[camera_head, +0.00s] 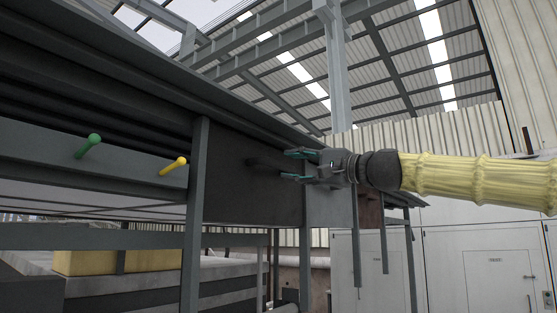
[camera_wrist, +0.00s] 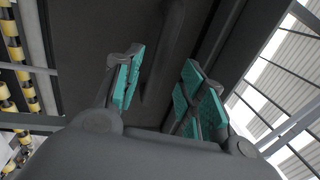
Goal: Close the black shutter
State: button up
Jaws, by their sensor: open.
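The black shutter (camera_head: 235,195) is a dark flat panel beside a grey post, under the roof edge of the metal frame. A dark bar-like handle (camera_head: 262,163) stands out from it. My gripper (camera_head: 292,165) has teal finger pads and reaches in from the right, its fingers apart and pointing at the handle. In the wrist view, the shutter (camera_wrist: 90,45) fills the area ahead, and the handle (camera_wrist: 166,50) shows beyond the gap between the open fingers of my gripper (camera_wrist: 163,85). I cannot tell whether the pads touch the handle.
A green knob (camera_head: 94,140) and a yellow knob (camera_head: 180,161) stick out of the grey beam left of the shutter. A grey post (camera_head: 197,185) stands at the panel's left edge. White cabinets (camera_head: 480,265) stand behind at the lower right. Yellow-and-black rollers (camera_wrist: 18,50) show in the wrist view.

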aim_at(282, 166)
jog(key=p+x, duration=0.2)
jog(key=x, duration=0.3)
jog(key=shift+w+a, duration=0.2)
jog(key=shift+a, duration=0.05)
jog(key=shift+c, duration=0.5)
grip_shut()
